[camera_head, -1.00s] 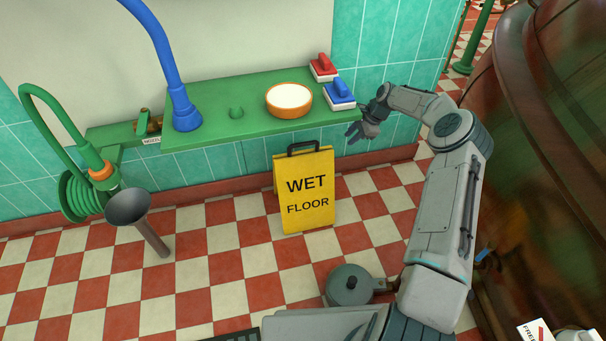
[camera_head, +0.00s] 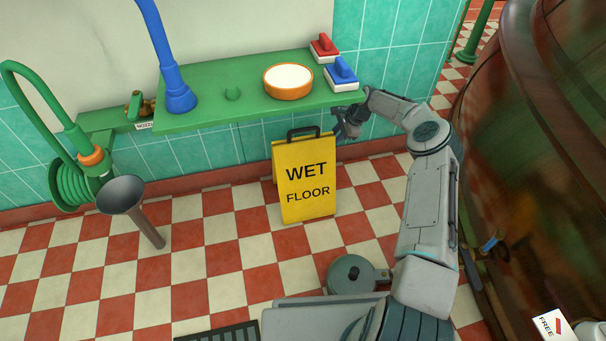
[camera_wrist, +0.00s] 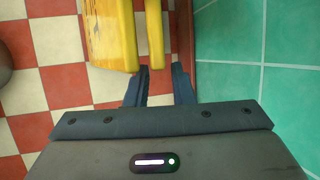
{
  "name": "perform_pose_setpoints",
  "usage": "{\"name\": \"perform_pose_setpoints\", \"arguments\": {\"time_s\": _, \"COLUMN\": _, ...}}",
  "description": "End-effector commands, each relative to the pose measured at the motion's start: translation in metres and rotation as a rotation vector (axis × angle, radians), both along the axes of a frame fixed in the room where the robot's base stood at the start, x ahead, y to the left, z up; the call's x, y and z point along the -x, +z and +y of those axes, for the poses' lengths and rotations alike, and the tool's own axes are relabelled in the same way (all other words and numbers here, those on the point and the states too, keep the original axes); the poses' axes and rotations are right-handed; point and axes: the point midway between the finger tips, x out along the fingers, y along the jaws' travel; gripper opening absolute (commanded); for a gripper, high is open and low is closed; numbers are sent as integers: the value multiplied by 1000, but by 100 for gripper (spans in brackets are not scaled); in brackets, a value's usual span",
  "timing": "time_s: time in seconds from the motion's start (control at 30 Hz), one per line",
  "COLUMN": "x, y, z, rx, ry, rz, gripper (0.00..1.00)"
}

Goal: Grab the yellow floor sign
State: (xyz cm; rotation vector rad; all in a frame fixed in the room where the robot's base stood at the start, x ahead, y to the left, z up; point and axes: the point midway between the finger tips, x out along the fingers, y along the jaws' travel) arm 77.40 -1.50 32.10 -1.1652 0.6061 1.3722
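The yellow floor sign (camera_head: 306,178) stands upright on the checkered floor below the green shelf. It reads "WET FLOOR" and has a dark handle on top. My gripper (camera_head: 342,124) is just right of the handle, near its height, apart from it. In the wrist view my gripper (camera_wrist: 160,75) has its two fingers spread with a gap between them and nothing held. The two panels of the yellow sign (camera_wrist: 110,30) lie just beyond the fingertips; the handle is not clearly visible there.
The green shelf (camera_head: 220,112) above the sign holds an orange bowl (camera_head: 289,88), a red brush (camera_head: 324,46) and a blue brush (camera_head: 341,76). A grey lidded pot (camera_head: 352,274) sits on the floor in front. A large copper vessel (camera_head: 530,170) stands at right.

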Motion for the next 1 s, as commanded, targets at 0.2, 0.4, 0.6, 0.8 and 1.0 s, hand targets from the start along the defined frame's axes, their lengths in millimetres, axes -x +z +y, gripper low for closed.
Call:
{"name": "perform_pose_setpoints", "arguments": {"time_s": 0.2, "x": -5, "y": -26, "z": 12, "rx": -2, "ry": -1, "rz": 0, "gripper": 22}}
{"name": "perform_pose_setpoints", "arguments": {"time_s": 0.4, "x": -6, "y": -28, "z": 13, "rx": 1, "ry": -1, "rz": 0, "gripper": 22}}
{"name": "perform_pose_setpoints", "arguments": {"time_s": 0.6, "x": -6, "y": -27, "z": 13, "rx": 0, "ry": -1, "rz": 0, "gripper": 0}}
{"name": "perform_pose_setpoints", "arguments": {"time_s": 0.8, "x": -6, "y": -27, "z": 13, "rx": 0, "ry": -1, "rz": 0, "gripper": 0}}
{"name": "perform_pose_setpoints", "arguments": {"time_s": 1.0, "x": -6, "y": -27, "z": 13, "rx": 0, "ry": -1, "rz": 0, "gripper": 0}}
